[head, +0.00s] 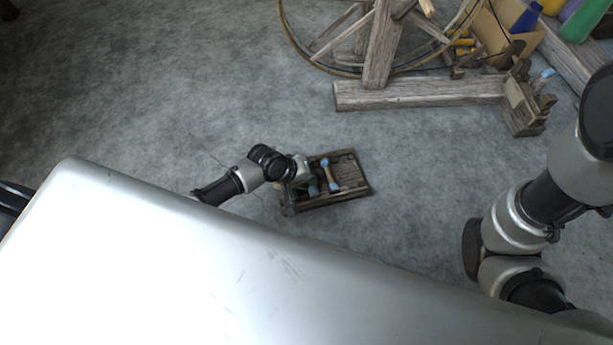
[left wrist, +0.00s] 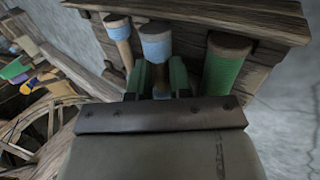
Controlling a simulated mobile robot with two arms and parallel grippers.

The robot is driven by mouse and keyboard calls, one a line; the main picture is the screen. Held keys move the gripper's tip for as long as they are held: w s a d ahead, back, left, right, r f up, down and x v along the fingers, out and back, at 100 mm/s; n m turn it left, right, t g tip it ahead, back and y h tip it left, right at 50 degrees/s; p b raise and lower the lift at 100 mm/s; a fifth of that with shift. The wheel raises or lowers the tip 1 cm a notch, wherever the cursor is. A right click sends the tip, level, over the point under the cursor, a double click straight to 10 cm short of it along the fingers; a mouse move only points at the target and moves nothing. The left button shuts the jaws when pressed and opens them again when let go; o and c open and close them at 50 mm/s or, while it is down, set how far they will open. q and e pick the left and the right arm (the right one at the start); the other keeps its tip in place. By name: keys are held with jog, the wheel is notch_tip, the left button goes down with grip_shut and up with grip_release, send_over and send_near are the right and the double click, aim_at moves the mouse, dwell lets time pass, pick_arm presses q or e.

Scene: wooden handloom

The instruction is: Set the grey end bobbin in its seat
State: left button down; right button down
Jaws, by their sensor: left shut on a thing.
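A dark wooden box (head: 352,188) sits on the floor in the head view, and its plank wall (left wrist: 200,8) shows in the left wrist view. My left gripper (head: 303,178) is at the box's left part. In the left wrist view its fingers (left wrist: 162,80) are shut on a middle bobbin (left wrist: 156,42) with a pale blue band near its top. A second pale blue-banded bobbin (left wrist: 117,32) stands to its left and a green bobbin (left wrist: 227,62) to its right. I cannot tell which bobbin is the grey end one, nor do I see its seat.
A wooden wheel frame (head: 420,94) stands on the floor beyond the box. A cardboard box (head: 490,30) and coloured cones (head: 585,20) are at the upper right. My right arm reaches in at the right, its gripper unseen. Floor around the box is clear.

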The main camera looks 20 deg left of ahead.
pick_arm(q)
jog(key=shift+f, duration=0.1)
jog(key=c, duration=0.9)
grip_release()
jog(key=shift+c, duration=0.2)
jog(key=shift+f, duration=0.1)
jog(key=shift+s+a, duration=0.1)
